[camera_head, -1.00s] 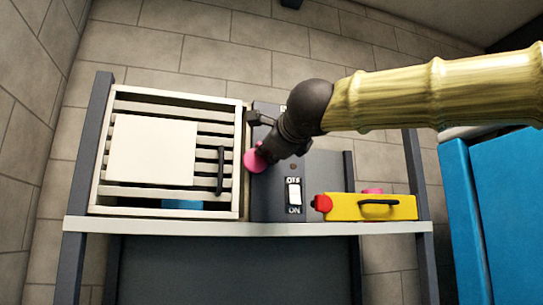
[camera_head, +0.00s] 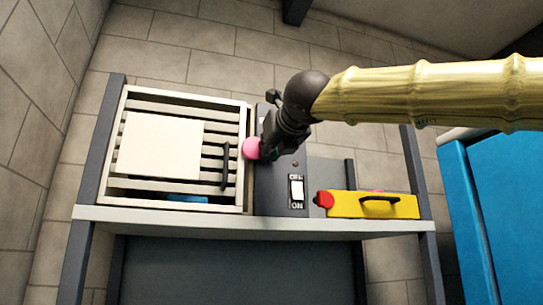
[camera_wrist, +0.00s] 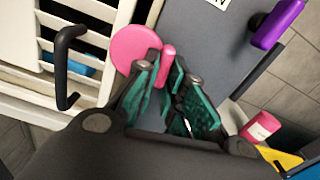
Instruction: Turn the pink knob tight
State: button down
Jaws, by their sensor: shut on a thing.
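The pink knob (camera_head: 251,148) shows at the upper left of the dark grey panel (camera_head: 272,185). In the wrist view its round pink face (camera_wrist: 134,47) and a narrow pink tab (camera_wrist: 167,62) are in sight. My gripper (camera_wrist: 165,68) is closed around the tab, with a green-padded finger on each side. In the head view my gripper (camera_head: 264,143) reaches the knob from the right and covers part of it. Whether the knob sits flush on the panel is hidden.
A slatted cream cabinet with a black handle (camera_head: 225,164) stands close left of the knob. Below on the panel is a white ON/OFF switch (camera_head: 297,190). A yellow box (camera_head: 375,205) with a red end lies to the right on the shelf (camera_head: 230,222). A blue cabinet (camera_head: 500,200) stands farther right.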

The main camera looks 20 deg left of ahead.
jog(key=shift+r+m+b, duration=0.15)
jog(key=shift+m+b, duration=0.2)
jog(key=shift+m, duration=0.25)
jog(key=shift+r, duration=0.15)
jog(key=c, duration=1.7)
grip_release()
jog(key=shift+o, duration=1)
jog(key=shift+f, duration=0.2)
jog(key=shift+s, duration=0.1)
jog(key=v, duration=1.1)
jog(key=shift+s+d, duration=0.25)
jog(key=shift+d, duration=0.05)
